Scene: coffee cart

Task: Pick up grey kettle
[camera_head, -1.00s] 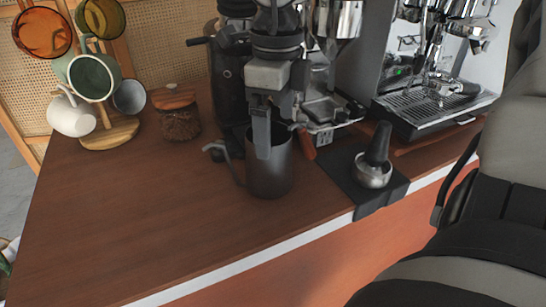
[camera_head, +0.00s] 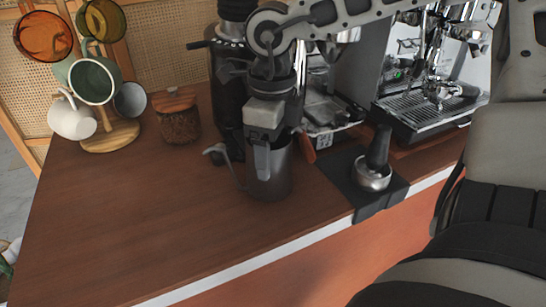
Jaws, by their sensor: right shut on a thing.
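The grey kettle (camera_head: 270,180) is a dark metal jug standing upright near the middle of the wooden counter. Its handle and spout-like end stick out to the left. My right gripper (camera_head: 270,158) comes down from above and is shut at the kettle's upper rim, with a finger overlapping its near side. The wrist hides the kettle's opening and part of its rim. I cannot tell whether the kettle's base is clear of the counter. My left gripper is not in view.
A black coffee grinder (camera_head: 226,95) stands close behind the kettle. An espresso machine (camera_head: 425,110), a lidded jar (camera_head: 179,118) and a mug stand (camera_head: 110,137) are farther back. The counter's left front (camera_head: 130,225) is clear.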

